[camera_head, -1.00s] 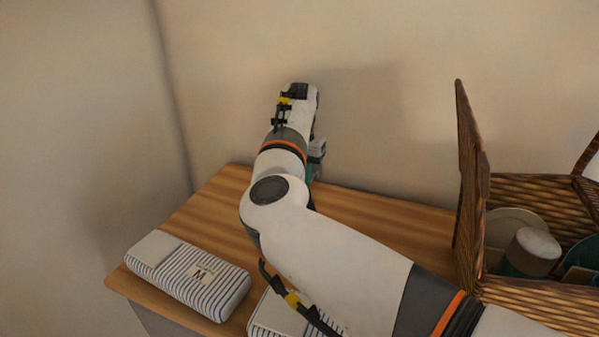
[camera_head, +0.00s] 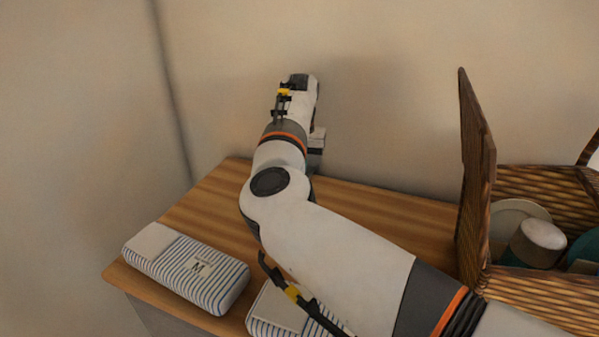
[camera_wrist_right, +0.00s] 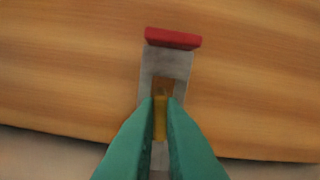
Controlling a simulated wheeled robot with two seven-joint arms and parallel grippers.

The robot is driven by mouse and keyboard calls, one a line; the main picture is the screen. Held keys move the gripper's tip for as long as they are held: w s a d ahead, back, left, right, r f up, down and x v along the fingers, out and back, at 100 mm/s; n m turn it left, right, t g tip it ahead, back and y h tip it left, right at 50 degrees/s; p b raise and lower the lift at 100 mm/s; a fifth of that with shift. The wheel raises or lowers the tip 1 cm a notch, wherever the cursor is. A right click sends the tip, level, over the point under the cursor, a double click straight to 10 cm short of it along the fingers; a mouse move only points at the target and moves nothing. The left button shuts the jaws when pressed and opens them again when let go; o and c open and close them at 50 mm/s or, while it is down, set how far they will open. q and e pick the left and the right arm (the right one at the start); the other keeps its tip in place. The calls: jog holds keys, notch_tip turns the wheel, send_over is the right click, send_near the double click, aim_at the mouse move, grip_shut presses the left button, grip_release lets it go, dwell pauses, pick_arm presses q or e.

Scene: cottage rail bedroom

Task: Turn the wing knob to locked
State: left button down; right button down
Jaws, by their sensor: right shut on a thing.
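In the right wrist view, a narrow yellow piece, seemingly the wing knob (camera_wrist_right: 160,122), stands between the teal fingers of my right gripper (camera_wrist_right: 161,101). The gripper is shut on it. The knob sits over a pale grey plate (camera_wrist_right: 166,64) with a brown patch just beyond the fingertips. A red block (camera_wrist_right: 173,38) crosses the plate's far end. The fingers hide much of the knob and the near part of the plate. In the head view my right arm hides the knob and the fingers. My left gripper is in neither view.
The wooden top (camera_head: 380,206) meets a bare wall behind. A striped pack (camera_head: 187,268) lies at the front left; another striped pack (camera_head: 268,309) is partly under my right arm. An open wicker basket (camera_head: 476,175) holding several items stands at the right.

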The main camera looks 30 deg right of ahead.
jog(key=n+b, duration=0.2)
jog(key=n, duration=0.1)
jog(key=shift+f+n+b, duration=0.15)
jog(key=shift+n+b, duration=0.15)
jog(key=n+b, duration=0.2)
jog(key=n, duration=0.2)
jog(key=shift+n+b, duration=0.3)
jog(key=shift+b, duration=0.1)
jog(key=n+b, duration=0.3)
jog(key=n, duration=0.2)
jog(key=shift+r+n+b, duration=0.25)
jog(key=shift+n+b, duration=0.35)
jog(key=shift+n, duration=0.9)
jog(key=c, duration=1.5)
grip_release()
jog(key=shift+c, duration=0.2)
